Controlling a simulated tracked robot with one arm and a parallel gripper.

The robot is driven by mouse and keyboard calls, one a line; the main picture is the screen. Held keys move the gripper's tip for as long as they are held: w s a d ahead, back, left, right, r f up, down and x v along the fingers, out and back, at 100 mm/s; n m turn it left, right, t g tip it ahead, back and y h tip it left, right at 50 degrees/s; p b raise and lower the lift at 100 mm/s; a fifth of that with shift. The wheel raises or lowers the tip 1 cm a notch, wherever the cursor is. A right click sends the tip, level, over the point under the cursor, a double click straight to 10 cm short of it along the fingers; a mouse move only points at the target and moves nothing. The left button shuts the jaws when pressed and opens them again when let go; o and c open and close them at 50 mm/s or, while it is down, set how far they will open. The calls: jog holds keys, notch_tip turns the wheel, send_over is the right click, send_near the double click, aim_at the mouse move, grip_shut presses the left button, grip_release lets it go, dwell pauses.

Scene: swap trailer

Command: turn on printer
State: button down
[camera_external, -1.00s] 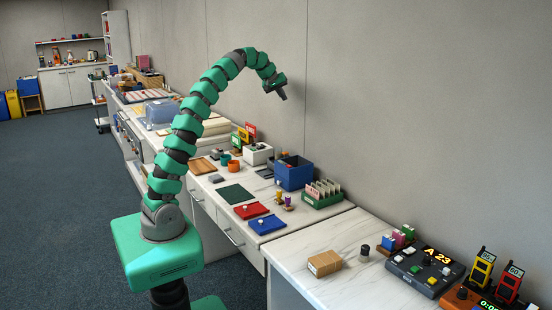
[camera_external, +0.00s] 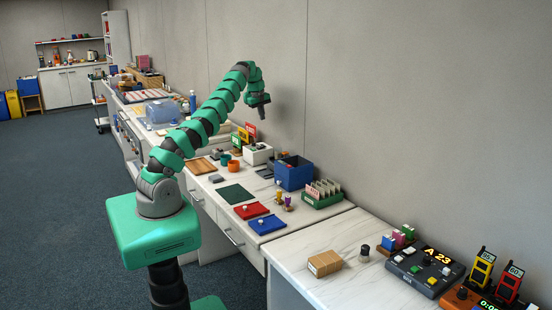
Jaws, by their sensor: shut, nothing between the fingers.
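My gripper (camera_external: 262,114) is shut and empty. It points down in the air above the back of the long counter, in front of the grey wall. In the picture it is above a small white box (camera_external: 258,153) and the coloured signs, and apart from them. I cannot tell for sure which thing is the printer. A dark grey console (camera_external: 423,270) with a lit "A 23" display and several buttons sits on the near right counter, far from my gripper.
A blue bin (camera_external: 293,174), a green card box (camera_external: 322,194), and red (camera_external: 251,211) and blue (camera_external: 266,225) panels are on the counter. A cardboard box (camera_external: 325,263) and yellow (camera_external: 481,270) and red (camera_external: 508,283) handheld devices stand nearer. The floor (camera_external: 70,200) at left is clear.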

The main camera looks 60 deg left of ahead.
aim_at(262, 147)
jog(key=shift+s+a+f+n+g+p, duration=0.3)
jog(key=shift+s+a+f+n+p, duration=0.1)
jog(key=shift+s+a+f, duration=0.35)
jog(key=shift+w, duration=0.1)
jog(key=f, duration=0.4)
jog(key=w+f, duration=0.1)
jog(key=f, duration=0.4)
jog(key=w+f+b, duration=0.1)
jog(key=f, duration=0.3)
jog(key=shift+f, duration=0.4)
jog(key=shift+f, duration=0.15)
jog(key=shift+s, duration=0.1)
jog(key=shift+s+f, duration=0.1)
jog(key=shift+s+r+b, duration=0.2)
jog(key=shift+s+b, duration=0.1)
jog(key=shift+s, duration=0.3)
